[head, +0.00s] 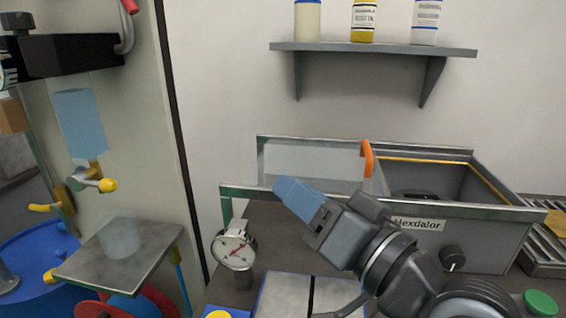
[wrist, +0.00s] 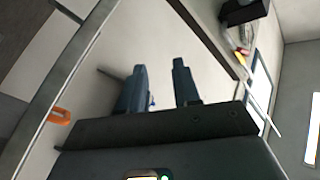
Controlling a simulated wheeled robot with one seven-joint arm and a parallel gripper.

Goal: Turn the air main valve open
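My gripper (head: 284,188) is in the middle of the head view, pointing up and left in front of the grey machine enclosure. In the wrist view my gripper (wrist: 159,68) has its two fingers apart with nothing between them. No label marks the air main valve. A small metal fitting with a yellow knob (head: 107,185) sits on the left panel below a translucent blue block (head: 79,122). A red-tipped handle (head: 130,6) on a curved grey pipe shows at the top left. I cannot tell which is the valve. My gripper is apart from both.
A dial gauge (head: 234,250) stands left of my arm. The enclosure (head: 475,225) with an orange handle (head: 368,158) is behind it. A shelf (head: 370,47) holds bottles above. A blue drum (head: 35,262) and a small metal table (head: 120,255) are at left.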

